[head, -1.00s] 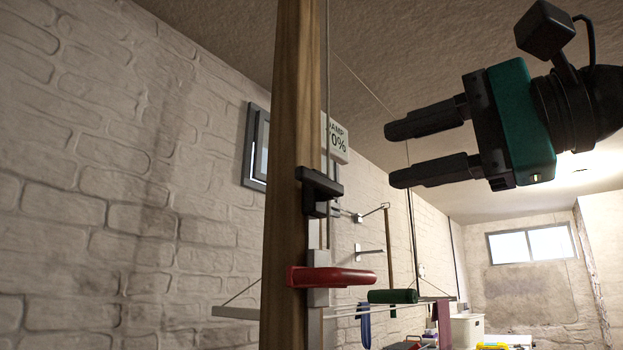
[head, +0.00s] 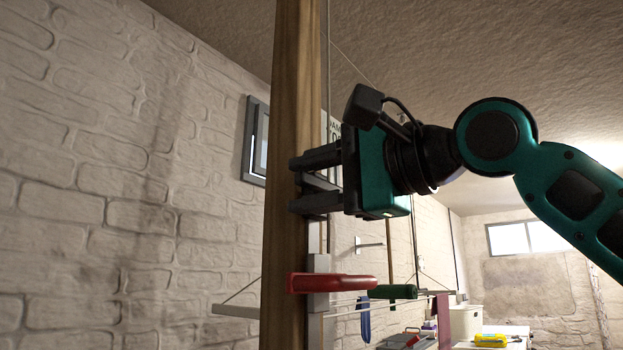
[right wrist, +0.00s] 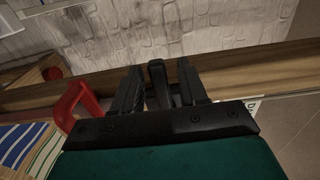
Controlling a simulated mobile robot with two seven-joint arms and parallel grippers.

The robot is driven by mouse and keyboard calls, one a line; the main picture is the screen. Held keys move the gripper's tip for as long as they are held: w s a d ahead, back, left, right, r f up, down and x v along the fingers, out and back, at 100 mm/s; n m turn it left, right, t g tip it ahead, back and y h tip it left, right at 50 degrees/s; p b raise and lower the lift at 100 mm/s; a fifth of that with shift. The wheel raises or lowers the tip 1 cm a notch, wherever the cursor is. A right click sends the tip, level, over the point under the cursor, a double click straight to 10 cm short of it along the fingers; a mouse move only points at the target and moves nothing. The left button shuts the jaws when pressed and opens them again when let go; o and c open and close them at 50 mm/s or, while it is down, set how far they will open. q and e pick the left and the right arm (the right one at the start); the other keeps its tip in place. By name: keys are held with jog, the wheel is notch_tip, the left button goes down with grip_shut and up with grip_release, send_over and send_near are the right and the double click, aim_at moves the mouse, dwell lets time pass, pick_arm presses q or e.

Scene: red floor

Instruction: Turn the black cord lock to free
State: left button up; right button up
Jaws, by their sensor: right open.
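The black cord lock (right wrist: 157,76) sits on the wooden post (head: 292,90). In the right wrist view it stands between the two fingers of my right gripper (right wrist: 159,80), with a narrow gap visible beside it. In the head view my right gripper (head: 296,182) has its fingers level, one above the other, at the post, and they mostly hide the lock. The gripper is open around the lock. A thin cord (head: 328,60) runs down along the post. My left gripper is not in view.
A red handle (head: 335,283) juts from the post below my right gripper, and it shows left of the fingers in the right wrist view. A green handle (head: 392,292) is behind it. A brick wall (head: 120,180) stands at the left.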

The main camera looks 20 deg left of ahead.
grip_shut()
dwell(0.4)
jog(key=shift+s, duration=0.1)
